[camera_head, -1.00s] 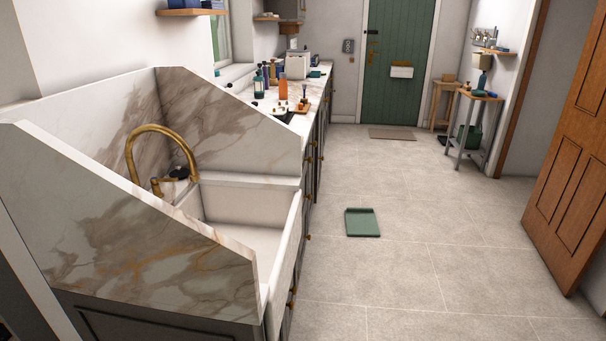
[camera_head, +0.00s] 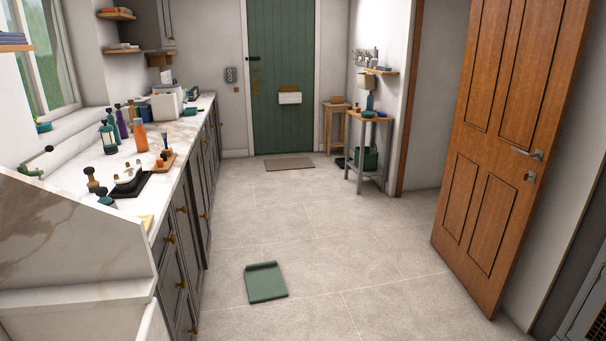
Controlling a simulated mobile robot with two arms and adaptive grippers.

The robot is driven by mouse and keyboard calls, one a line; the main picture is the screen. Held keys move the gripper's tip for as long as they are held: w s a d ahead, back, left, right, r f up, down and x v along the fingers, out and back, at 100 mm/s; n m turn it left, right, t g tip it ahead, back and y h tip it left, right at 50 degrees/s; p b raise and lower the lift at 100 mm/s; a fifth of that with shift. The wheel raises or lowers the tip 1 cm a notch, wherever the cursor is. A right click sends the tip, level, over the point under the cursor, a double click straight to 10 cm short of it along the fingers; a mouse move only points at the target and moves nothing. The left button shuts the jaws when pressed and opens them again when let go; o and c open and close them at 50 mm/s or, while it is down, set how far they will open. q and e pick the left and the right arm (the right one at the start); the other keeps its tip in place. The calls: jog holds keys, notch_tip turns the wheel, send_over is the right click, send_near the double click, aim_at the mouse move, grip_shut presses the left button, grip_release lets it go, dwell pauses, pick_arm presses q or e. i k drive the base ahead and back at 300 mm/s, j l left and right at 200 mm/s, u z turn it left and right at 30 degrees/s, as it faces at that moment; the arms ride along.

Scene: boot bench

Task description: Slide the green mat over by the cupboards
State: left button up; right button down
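The green mat (camera_head: 266,284) lies flat on the tiled floor, left of the middle of the head view, with a raised or rolled edge along its far side. It sits a short way right of the dark cupboards (camera_head: 181,262), with bare floor between them. Neither of my grippers shows in the head view.
A marble worktop (camera_head: 120,163) with bottles and a tray tops the cupboards. A brown doormat (camera_head: 290,164) lies before the green door (camera_head: 282,95). A wooden door (camera_head: 507,140) stands open at right. Small tables (camera_head: 369,118) stand at the far right. The middle floor is clear.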

aim_at(265, 282)
jog(key=i+z, duration=0.1)
jog(key=i, duration=1.85)
